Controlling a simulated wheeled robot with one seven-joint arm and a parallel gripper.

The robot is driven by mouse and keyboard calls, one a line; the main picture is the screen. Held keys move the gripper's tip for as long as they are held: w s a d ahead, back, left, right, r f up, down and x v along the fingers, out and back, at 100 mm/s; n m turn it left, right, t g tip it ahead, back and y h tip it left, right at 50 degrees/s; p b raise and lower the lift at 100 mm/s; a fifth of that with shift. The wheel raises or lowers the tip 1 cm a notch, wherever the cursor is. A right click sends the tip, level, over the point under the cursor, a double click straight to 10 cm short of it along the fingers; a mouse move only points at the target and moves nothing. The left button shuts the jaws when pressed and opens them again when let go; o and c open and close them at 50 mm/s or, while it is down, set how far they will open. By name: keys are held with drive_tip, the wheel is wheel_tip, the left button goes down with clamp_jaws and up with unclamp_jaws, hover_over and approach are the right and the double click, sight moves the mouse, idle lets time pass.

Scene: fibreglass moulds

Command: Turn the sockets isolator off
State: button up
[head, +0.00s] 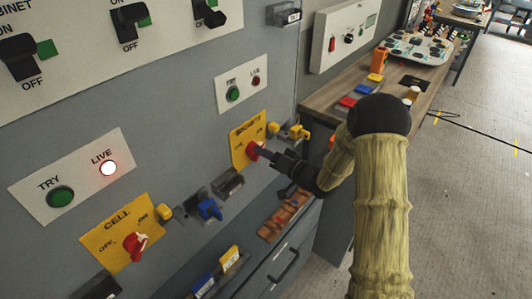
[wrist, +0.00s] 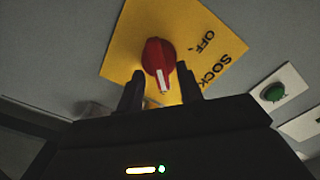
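The sockets isolator is a red rotary knob (wrist: 160,60) on a yellow plate (wrist: 206,30) with the words OFF and SOCK visible in the wrist view. In the head view its yellow plate (head: 240,151) is on the grey cabinet front, and the red knob (head: 252,151) is partly hidden by my gripper. My gripper (wrist: 160,88) is open, with one finger on each side of the knob's lower end. It also shows in the head view (head: 268,156). I cannot tell whether either finger touches the knob. The knob's white mark points down between the fingers, away from the word OFF.
A second red knob (head: 135,243) sits on a yellow CELL plate (head: 112,248) at lower left. Beside the sockets plate are yellow padlocks (head: 299,132) and a blue padlock (head: 210,209). A wooden bench (head: 335,98) stands at right. The floor is open beyond.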

clamp_jaws()
drive_tip(key=shift+n+b, duration=0.3)
drive_tip(key=n+b, duration=0.5)
drive_tip(key=b, duration=0.1)
drive_tip(key=n+b, duration=0.6)
drive_tip(key=b, duration=0.1)
drive_tip(key=s+n+b, duration=0.1)
drive_tip(key=n+b, duration=0.5)
drive_tip(key=shift+a+f, duration=0.1)
drive_tip(key=shift+a, duration=0.25)
drive_tip(key=shift+n, duration=0.3)
unclamp_jaws()
